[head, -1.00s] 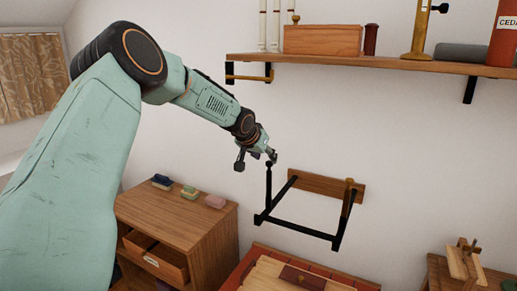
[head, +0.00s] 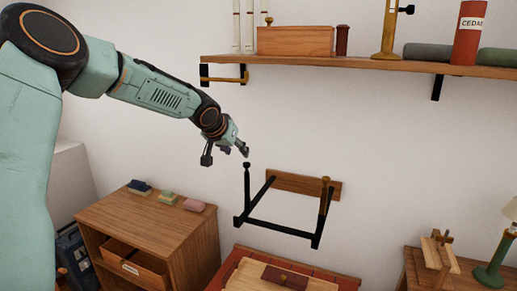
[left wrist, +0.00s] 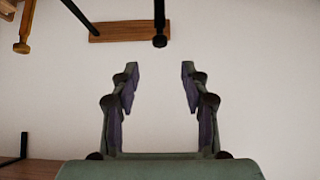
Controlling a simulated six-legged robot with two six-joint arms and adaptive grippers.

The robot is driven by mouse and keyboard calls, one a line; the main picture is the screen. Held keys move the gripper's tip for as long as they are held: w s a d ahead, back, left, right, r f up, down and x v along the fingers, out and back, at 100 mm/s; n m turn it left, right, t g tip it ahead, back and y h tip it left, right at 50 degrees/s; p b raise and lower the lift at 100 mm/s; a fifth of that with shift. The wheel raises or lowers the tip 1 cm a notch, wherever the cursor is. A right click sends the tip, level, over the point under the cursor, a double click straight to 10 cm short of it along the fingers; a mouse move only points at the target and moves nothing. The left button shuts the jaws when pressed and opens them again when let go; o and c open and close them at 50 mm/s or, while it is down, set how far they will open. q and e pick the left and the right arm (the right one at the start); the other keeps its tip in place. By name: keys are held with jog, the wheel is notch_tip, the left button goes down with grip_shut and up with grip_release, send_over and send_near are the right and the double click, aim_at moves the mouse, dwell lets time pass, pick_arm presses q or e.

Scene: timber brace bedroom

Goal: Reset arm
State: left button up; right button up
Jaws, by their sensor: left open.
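My left arm comes in from the left in the head view. Its gripper (head: 236,150) is up in the air in front of the pale wall, just above and left of the black post of a wall rack (head: 278,228). In the left wrist view the two fingers (left wrist: 160,85) are spread wide with nothing between them, only bare wall behind. The rack shows beyond them at the top, with its wooden back strip (left wrist: 120,30) and dark posts. My right gripper is in neither view.
A wooden shelf (head: 330,64) with a box (head: 295,41) and a red canister (head: 468,35) runs above. A cabinet (head: 105,213) with an open drawer (head: 135,265) stands lower left. A small table (head: 410,275) and a green lamp (head: 490,270) are at right.

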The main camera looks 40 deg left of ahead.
pick_arm(q)
jog(key=w+d+f+m+t+h+b, duration=0.1)
jog(key=d+f+m+t+h, duration=0.15)
jog(key=d, duration=0.95)
jog(key=s+d+f+n+g+h+b, duration=0.1)
jog(key=s+d+f+b, duration=0.3)
jog(key=f, duration=0.5)
jog(key=s+d+f+g+h+b, duration=0.1)
jog(key=s+d+f, duration=0.2)
jog(key=d+f, duration=0.5)
jog(key=s+d+f+g+y+b, duration=0.1)
jog(key=s+f+g+b, duration=0.3)
jog(key=s+f, duration=1.4)
jog(key=s+d+f+g+y+b, duration=0.1)
jog(key=s+d+f+g+b, duration=0.3)
jog(key=s+f+b, duration=0.5)
jog(key=s+f+g, duration=0.1)
jog(key=s+f, duration=0.7)
jog(key=s, duration=0.2)
jog(key=shift+s+f+m+b, duration=0.3)
jog(key=shift+s+f+m, duration=0.05)
jog(key=shift+f, duration=0.05)
